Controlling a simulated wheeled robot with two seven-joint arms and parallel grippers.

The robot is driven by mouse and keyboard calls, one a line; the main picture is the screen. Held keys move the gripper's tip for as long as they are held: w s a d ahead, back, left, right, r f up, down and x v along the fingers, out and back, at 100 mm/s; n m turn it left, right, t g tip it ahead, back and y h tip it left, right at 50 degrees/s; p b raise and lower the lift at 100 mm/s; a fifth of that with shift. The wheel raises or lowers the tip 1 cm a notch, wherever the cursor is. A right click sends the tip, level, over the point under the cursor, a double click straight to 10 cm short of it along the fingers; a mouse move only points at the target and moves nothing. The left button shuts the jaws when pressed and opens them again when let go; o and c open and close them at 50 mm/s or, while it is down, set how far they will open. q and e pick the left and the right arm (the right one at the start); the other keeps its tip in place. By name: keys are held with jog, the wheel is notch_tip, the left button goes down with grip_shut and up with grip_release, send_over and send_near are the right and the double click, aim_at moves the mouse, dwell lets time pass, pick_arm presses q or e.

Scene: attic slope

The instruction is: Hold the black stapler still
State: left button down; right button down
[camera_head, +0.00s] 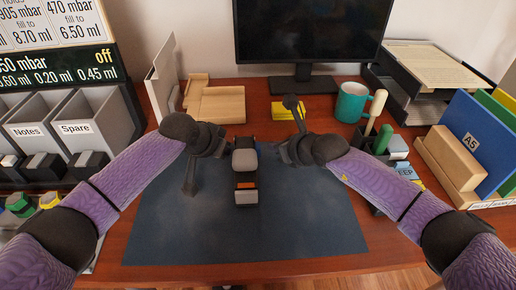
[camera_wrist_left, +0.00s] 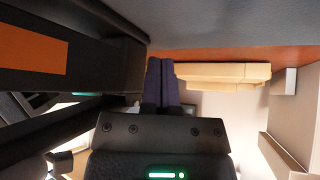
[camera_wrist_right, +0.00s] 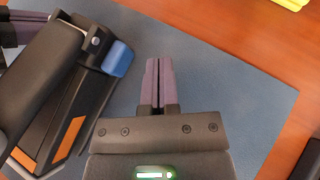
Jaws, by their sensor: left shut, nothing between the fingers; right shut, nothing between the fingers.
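The black stapler (camera_head: 245,176) lies on the blue-grey mat near its far middle, with orange patches and pale grey parts. In the right wrist view the stapler (camera_wrist_right: 72,90) fills the left side and shows a blue end. In the left wrist view its dark body (camera_wrist_left: 75,55) with an orange patch is very close at upper left. My left gripper (camera_wrist_left: 160,75) is shut and empty, at the stapler's left. My right gripper (camera_wrist_right: 160,82) is shut and empty at its right, with bare mat between fingers and stapler. I cannot tell whether the left fingers touch it.
The mat (camera_head: 300,230) is clear in front. Behind are a yellow block (camera_head: 290,109), a wooden holder (camera_head: 215,104) and a monitor (camera_head: 310,35). A teal mug (camera_head: 352,102) and paper trays (camera_head: 430,75) stand at right. Grey bins (camera_head: 95,120) stand at left.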

pick_arm(q)
jog(key=shift+d, duration=0.45)
pick_arm(e)
jog(key=shift+r, duration=0.1)
jog(key=shift+a, duration=1.3)
dwell(1.9)
jog(key=shift+d, duration=0.55)
dwell(0.5)
jog(key=shift+d, duration=1.4)
notch_tip(320, 180, up, 6)
jog(key=d, duration=0.2)
pick_arm(q)
jog(key=shift+a, duration=0.15)
